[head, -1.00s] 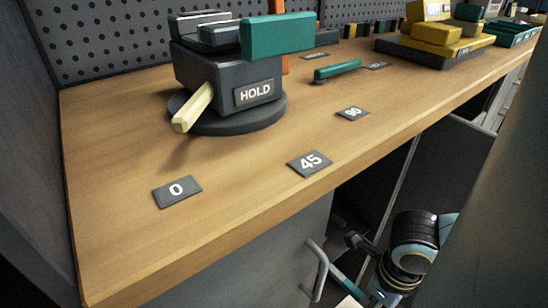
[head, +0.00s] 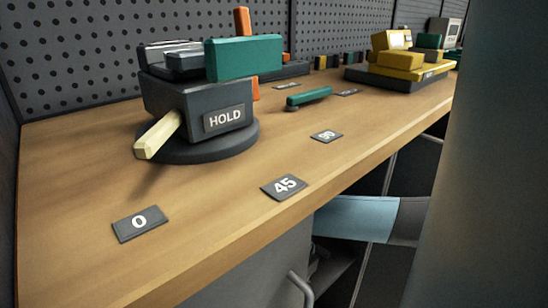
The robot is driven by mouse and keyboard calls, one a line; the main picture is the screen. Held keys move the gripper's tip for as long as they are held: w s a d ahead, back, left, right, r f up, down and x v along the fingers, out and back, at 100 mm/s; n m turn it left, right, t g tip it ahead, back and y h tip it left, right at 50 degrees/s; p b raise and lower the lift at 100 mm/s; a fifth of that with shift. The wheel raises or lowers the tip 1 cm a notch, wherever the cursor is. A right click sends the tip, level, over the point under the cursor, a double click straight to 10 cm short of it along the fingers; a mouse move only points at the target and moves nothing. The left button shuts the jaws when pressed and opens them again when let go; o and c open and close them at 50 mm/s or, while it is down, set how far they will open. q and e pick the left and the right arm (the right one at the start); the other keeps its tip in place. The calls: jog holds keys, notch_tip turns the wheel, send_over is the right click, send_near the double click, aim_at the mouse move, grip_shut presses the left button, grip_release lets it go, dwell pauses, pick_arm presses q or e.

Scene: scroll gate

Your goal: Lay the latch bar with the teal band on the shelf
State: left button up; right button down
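No latch bar with a teal band is clearly in view in the head view. A light blue arm link of mine (head: 355,217) reaches in from the right below the bench's front edge, at the open cabinet. A dark shape in the shadow under it may be my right gripper; its fingers cannot be made out. A grey shelf-like surface (head: 338,270) shows inside the cabinet, partly hidden. My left gripper is not in view.
On the wooden bench (head: 215,215) stands a dark HOLD fixture (head: 190,105) with a teal block (head: 243,58) and pale bar (head: 158,135). A teal handle (head: 308,97) and yellow blocks (head: 400,60) lie behind. A cabinet handle (head: 301,288) juts out below.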

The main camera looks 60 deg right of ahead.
jog(key=shift+f, duration=0.45)
notch_tip(320, 180, down, 3)
jog(key=shift+r+b, duration=0.15)
jog(key=shift+b, duration=0.55)
jog(key=shift+w+f, duration=0.2)
jog(key=shift+f, duration=0.05)
jog(key=shift+r, duration=0.1)
jog(key=c, duration=1.3)
grip_release()
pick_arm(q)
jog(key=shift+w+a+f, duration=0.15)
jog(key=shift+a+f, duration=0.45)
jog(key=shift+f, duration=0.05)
pick_arm(e)
jog(key=shift+o, duration=0.2)
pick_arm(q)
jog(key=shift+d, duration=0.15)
